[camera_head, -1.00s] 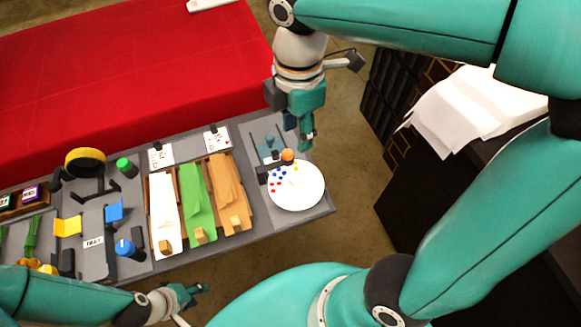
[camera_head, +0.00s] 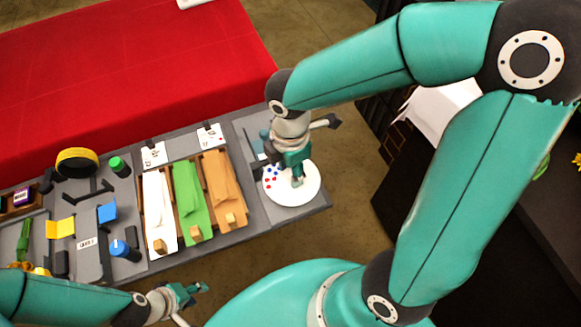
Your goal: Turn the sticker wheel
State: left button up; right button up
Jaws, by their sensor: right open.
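I cannot tell whether the fingertips touch the disc. The orange knob seen earlier at the wheel is hidden behind the gripper. My left gripper (camera_head: 194,292) is low in the view, off the front edge of the bench and away from the wheel. Its fingers appear spread and empty.
Bays of white, green (camera_head: 190,200) and brown paper lie left of the wheel. Further left are a yellow tape roll (camera_head: 77,163) and blue and green-capped items. A red-covered table (camera_head: 130,80) stands behind. Dark shelving with white paper (camera_head: 435,115) is at right.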

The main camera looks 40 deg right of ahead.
jog(key=shift+c, duration=0.3)
grip_shut()
